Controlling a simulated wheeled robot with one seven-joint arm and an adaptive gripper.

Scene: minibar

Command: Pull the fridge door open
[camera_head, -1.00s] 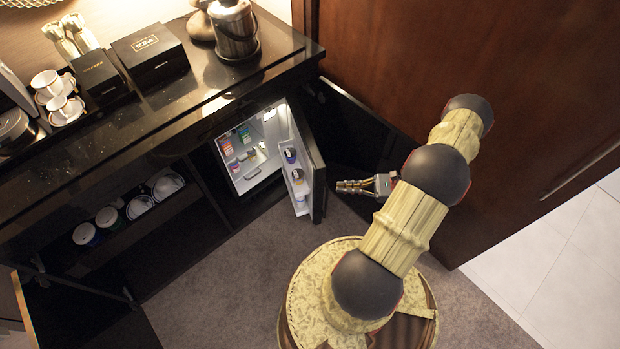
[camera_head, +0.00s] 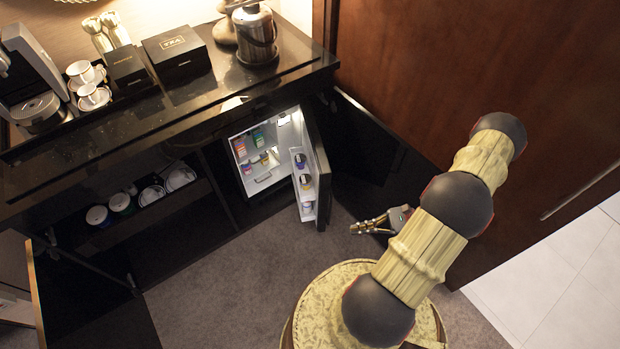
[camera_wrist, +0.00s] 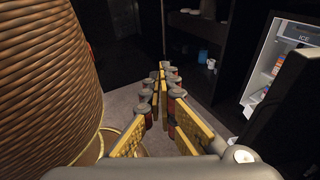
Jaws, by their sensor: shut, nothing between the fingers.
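The small fridge (camera_head: 250,176) stands inside the dark cabinet, its lit white interior showing. Its door (camera_head: 322,172) is swung open to the right, with several containers on its inner shelves. My gripper (camera_head: 354,229) is to the right of the door and apart from it, above the carpet. Its fingers are together with nothing between them. In the wrist view, my gripper (camera_wrist: 162,72) points along the open cabinet, and the fridge interior (camera_wrist: 268,75) shows at the right edge beside a dark panel, probably the door.
The countertop (camera_head: 165,108) holds a coffee machine, cups, black boxes and an ice bucket (camera_head: 255,35). An open cabinet door (camera_head: 366,140) stands right of the fridge. A shelf with several cups (camera_head: 122,203) is to the left. The carpet (camera_head: 225,275) in front is clear.

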